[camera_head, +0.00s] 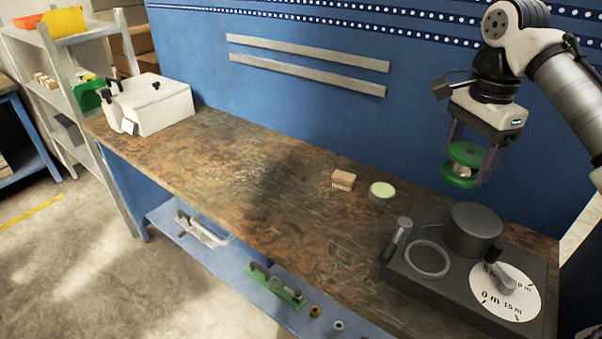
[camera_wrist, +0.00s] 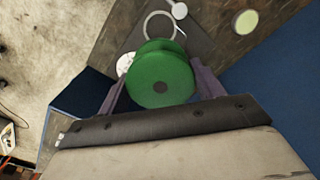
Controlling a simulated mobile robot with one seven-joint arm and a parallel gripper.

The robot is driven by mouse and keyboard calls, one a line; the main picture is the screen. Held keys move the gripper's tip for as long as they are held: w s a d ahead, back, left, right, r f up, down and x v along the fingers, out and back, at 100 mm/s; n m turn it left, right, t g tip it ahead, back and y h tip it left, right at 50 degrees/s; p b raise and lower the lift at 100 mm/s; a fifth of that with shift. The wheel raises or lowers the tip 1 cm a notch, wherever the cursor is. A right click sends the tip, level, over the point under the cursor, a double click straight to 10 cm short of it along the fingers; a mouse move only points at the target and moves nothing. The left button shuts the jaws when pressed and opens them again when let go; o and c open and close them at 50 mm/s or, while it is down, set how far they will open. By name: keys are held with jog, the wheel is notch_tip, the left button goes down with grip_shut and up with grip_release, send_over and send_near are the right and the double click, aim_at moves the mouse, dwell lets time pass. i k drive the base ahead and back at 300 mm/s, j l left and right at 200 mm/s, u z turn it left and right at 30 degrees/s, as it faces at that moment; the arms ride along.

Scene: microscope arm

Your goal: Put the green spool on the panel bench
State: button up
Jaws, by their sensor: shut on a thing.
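The green spool (camera_head: 466,153) has two green discs with a paler core between them. My gripper (camera_head: 466,165) is shut on the spool and holds it in the air above the right part of the bench, over the dark device. In the wrist view the spool (camera_wrist: 160,78) sits between the two purple-grey fingers, with one green disc facing the camera. The panel bench (camera_head: 240,165) has a worn brown wooden top and stands against a blue panel wall.
A dark device (camera_head: 420,286) with a round drum and white dial covers the bench's right end. A small wooden-backed brush (camera_head: 343,180) and a pale green round tin (camera_head: 382,192) lie mid-bench. A white box (camera_head: 150,103) stands at the left end. The bench's left-middle is clear.

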aim_at(231, 171)
jog(key=i+j, duration=0.25)
jog(key=i+j+z, duration=0.15)
jog(key=j, duration=0.3)
jog(key=i+j, duration=0.25)
jog(key=i+j+z, duration=0.15)
jog(key=j, duration=0.35)
jog(key=i+j, duration=0.25)
jog(key=j, duration=0.15)
jog(key=i+j+z, duration=0.15)
jog(key=j, duration=0.25)
